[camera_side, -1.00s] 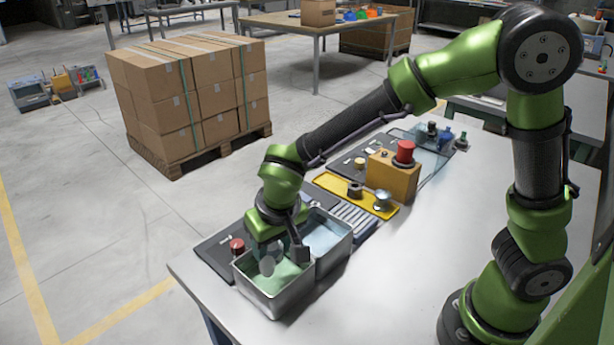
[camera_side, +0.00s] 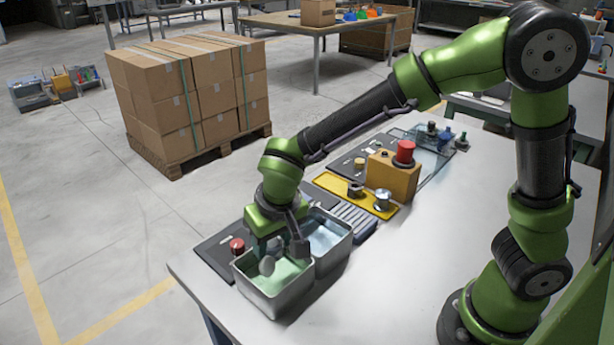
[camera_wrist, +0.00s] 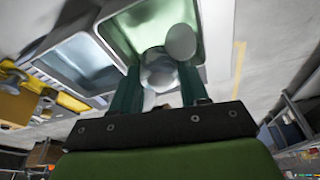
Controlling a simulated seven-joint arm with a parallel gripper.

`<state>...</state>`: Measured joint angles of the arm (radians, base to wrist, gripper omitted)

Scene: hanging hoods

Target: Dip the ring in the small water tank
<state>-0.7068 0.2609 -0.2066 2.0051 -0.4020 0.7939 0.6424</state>
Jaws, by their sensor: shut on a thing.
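My gripper (camera_side: 266,248) points down over the metal tank with greenish liquid (camera_side: 272,279), the nearer of two joined tanks. A pale grey rounded piece, which appears to be part of the ring (camera_side: 267,266), shows below the fingers, within the tank's opening. In the wrist view my gripper (camera_wrist: 160,72) is shut on a shiny round piece (camera_wrist: 158,72), with a pale oval (camera_wrist: 181,42) just beyond it. The ring's full outline is hidden, and I cannot tell whether it touches the liquid. The same tank (camera_wrist: 208,20) lies behind the fingers.
A second tank with bluish water (camera_side: 328,238) adjoins on the right. A red knob (camera_side: 237,246) stands close at the left. A yellow tray (camera_side: 338,184) with small metal parts and a box with a red button (camera_side: 393,178) stand further back. The near tabletop (camera_side: 390,270) is clear.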

